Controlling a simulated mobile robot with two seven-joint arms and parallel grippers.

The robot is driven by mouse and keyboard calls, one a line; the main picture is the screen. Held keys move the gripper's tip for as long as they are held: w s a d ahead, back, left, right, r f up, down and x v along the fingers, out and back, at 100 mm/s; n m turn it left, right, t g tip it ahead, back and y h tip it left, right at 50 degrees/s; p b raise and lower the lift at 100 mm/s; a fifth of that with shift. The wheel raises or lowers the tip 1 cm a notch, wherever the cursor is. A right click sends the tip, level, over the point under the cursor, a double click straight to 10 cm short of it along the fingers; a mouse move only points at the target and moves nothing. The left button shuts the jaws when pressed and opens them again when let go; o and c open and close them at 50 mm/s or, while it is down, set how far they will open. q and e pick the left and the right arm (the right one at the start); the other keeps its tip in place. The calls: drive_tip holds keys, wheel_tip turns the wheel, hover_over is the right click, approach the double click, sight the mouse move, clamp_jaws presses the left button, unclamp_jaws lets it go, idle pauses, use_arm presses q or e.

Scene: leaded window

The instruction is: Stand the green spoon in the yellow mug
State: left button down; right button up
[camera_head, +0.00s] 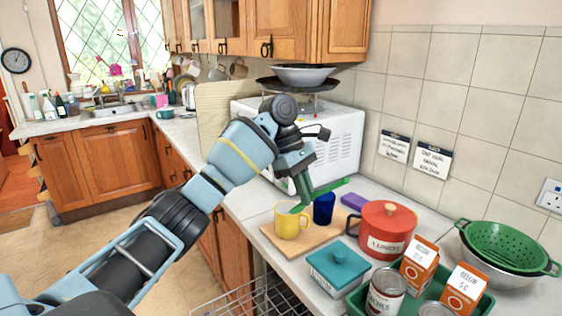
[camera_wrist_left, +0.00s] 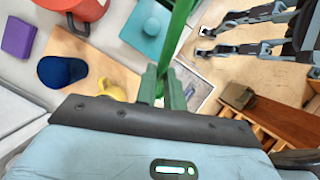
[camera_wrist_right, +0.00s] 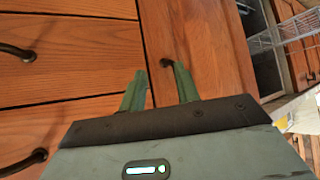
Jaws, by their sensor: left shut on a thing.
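My left gripper (camera_head: 303,197) is shut on the green spoon (camera_head: 332,187), which lies slantwise across the fingertips in the head view. The spoon (camera_wrist_left: 180,30) runs up out of the frame from between the fingers in the left wrist view. The yellow mug (camera_head: 292,223) stands upright on a wooden board, just below the left gripper in the head view. In the left wrist view the mug (camera_wrist_left: 112,90) is mostly hidden by the gripper body. My right gripper (camera_wrist_right: 160,85) is open and empty, in front of wooden cabinet fronts; the head view does not show it.
A blue cup (camera_head: 324,208) stands close right of the mug on the board (camera_head: 270,238). A red lunch pot (camera_head: 386,232), a teal lidded box (camera_head: 338,268) and a green tray (camera_head: 478,310) with cartons and cans are nearby. A white microwave (camera_head: 345,140) stands behind.

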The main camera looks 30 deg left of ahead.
use_arm(q)
drive_tip(key=w+a+r+n+t, duration=0.1)
drive_tip(key=w+a+n+t, duration=0.6)
drive_tip(key=a+n+t, duration=0.5)
drive_tip(key=shift+w+r+n+t, duration=0.3)
drive_tip(key=shift+w+r+n, duration=0.1)
drive_tip(key=shift+n, duration=0.5)
drive_tip(key=shift+f, duration=0.15)
wheel_tip(320, 180, down, 13)
idle(0.7)
drive_tip(key=shift+d, duration=0.1)
drive_tip(key=c, duration=1.4)
unclamp_jaws()
